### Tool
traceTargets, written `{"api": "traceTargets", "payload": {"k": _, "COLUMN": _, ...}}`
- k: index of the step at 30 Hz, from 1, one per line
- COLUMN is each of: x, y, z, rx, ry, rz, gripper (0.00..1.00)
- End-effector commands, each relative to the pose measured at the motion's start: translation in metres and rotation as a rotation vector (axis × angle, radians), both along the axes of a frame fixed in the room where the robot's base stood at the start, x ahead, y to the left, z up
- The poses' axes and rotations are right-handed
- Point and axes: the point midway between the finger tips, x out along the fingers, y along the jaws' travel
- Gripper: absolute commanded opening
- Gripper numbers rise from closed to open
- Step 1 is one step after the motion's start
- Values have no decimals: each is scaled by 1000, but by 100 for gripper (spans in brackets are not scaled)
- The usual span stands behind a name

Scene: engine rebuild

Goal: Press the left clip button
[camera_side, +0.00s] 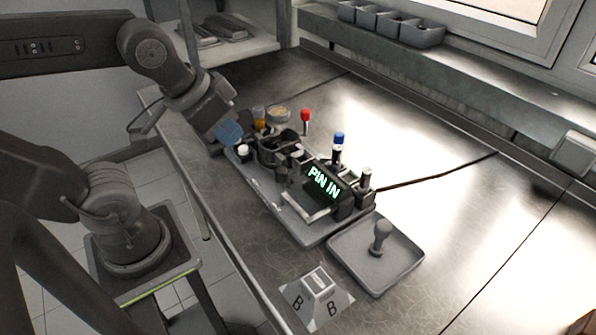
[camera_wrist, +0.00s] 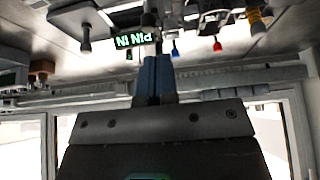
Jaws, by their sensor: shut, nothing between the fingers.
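My gripper (camera_side: 229,132) is at the left end of the engine fixture (camera_side: 322,238) in the side view, with its blue fingers pointing down towards it. In the wrist view my gripper's blue fingers (camera_wrist: 157,62) are together with nothing between them. A white-topped round button (camera_side: 243,151) stands at the fixture's left end, just below and right of the fingertips. I cannot tell whether it is the left clip button, or whether the fingers touch it. A lit display (camera_side: 325,183) on the fixture reads "PIN IN"; it appears upside down in the wrist view (camera_wrist: 132,41).
A red-knobbed lever (camera_side: 306,116) and a blue-topped post (camera_side: 339,140) stand up behind the fixture. A grey tray (camera_side: 402,258) holds a dark knobbed part (camera_side: 380,237). A block marked B (camera_side: 319,283) sits in front.

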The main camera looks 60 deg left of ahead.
Motion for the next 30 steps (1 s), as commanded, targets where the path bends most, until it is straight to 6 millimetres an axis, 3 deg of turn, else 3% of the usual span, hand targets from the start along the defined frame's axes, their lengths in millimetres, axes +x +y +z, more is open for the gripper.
{"api": "traceTargets", "payload": {"k": 10, "x": 1, "y": 1, "z": 0, "rx": 4, "ry": -2, "rz": 0, "gripper": 0}}
{"api": "traceTargets", "payload": {"k": 14, "x": 10, "y": 12, "z": 1, "rx": 66, "ry": -35, "rz": -8, "gripper": 0}}
{"api": "traceTargets", "payload": {"k": 23, "x": 74, "y": 95, "z": 22, "rx": 600, "ry": -238, "rz": -190, "gripper": 0}}
{"api": "traceTargets", "payload": {"k": 30, "x": 118, "y": 147, "z": 44, "rx": 1081, "ry": -319, "rz": -532, "gripper": 0}}
